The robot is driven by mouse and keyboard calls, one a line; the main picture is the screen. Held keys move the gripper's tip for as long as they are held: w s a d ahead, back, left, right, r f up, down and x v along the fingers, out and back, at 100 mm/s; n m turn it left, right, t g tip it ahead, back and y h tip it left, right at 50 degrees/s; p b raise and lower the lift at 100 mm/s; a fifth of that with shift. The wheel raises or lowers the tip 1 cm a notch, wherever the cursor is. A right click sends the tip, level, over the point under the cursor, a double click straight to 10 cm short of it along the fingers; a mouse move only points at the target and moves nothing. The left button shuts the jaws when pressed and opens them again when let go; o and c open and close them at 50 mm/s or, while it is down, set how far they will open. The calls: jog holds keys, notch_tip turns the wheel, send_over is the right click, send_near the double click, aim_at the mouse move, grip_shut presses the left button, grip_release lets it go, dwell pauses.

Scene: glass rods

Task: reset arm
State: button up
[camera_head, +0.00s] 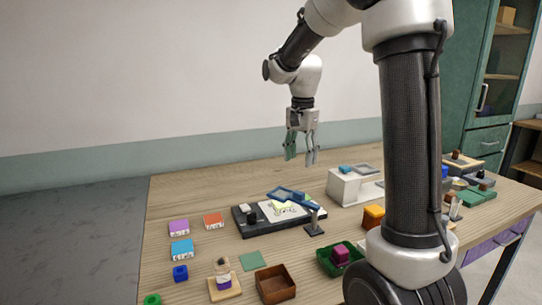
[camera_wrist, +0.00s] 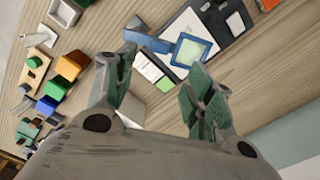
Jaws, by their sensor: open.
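My gripper (camera_head: 301,150) hangs from my raised arm above the back part of the wooden table (camera_head: 160,222). Its fingers are apart, point downward and hold nothing. The wrist view shows the open fingers (camera_wrist: 158,88) with the table below and beyond them. A black-and-white board (camera_head: 245,228) with a blue-framed magnifier (camera_head: 290,194) lies on the table, below and in front of my gripper. The magnifier also shows in the wrist view (camera_wrist: 190,50). No glass rods can be made out clearly.
A white box (camera_head: 345,188) stands right of the board. At the front are a wooden box (camera_head: 275,284), a green tray (camera_head: 326,262) with a magenta block (camera_head: 340,254), and several small coloured blocks. A green cabinet (camera_head: 484,110) stands at the back right. The air around my gripper is clear.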

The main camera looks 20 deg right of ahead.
jog(key=s+r+n+t, duration=0.1)
jog(key=s+n, duration=0.5)
jog(key=s, duration=0.6)
jog(key=s+r+n+t, duration=0.1)
jog(key=s+n+t, duration=0.2)
jog(key=s, duration=0.9)
jog(key=n, duration=0.3)
jog(key=shift+s+a+r, duration=0.25)
jog(key=shift+s+a, duration=0.1)
dwell(0.4)
